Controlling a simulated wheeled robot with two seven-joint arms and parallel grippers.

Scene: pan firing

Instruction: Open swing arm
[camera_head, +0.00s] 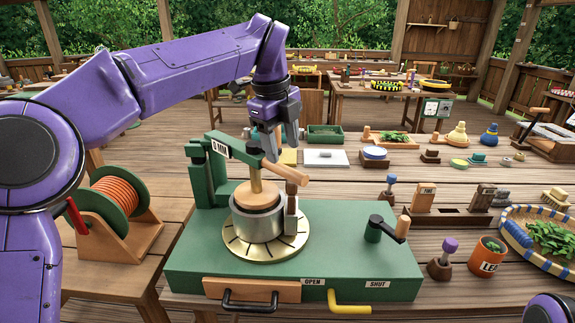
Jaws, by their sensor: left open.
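A green bench device (335,262) stands on the wooden table. The swing arm's wooden handle (288,173) points toward the right front. The pan sits on a brass turntable plate (238,248). My left gripper (279,145) points down with its fingers apart, above and just behind the handle; I cannot tell whether they touch it. Only a purple piece of my right arm shows at the lower right corner; its gripper is out of view.
A small crank (388,230) stands on the device's right side. Black (250,306) and yellow (349,309) handles sit at the front, by "OPEN" and "SHUT" labels. An orange cable reel (115,205) stands left. A basket of leaves (545,240) and an orange pot (488,257) stand right.

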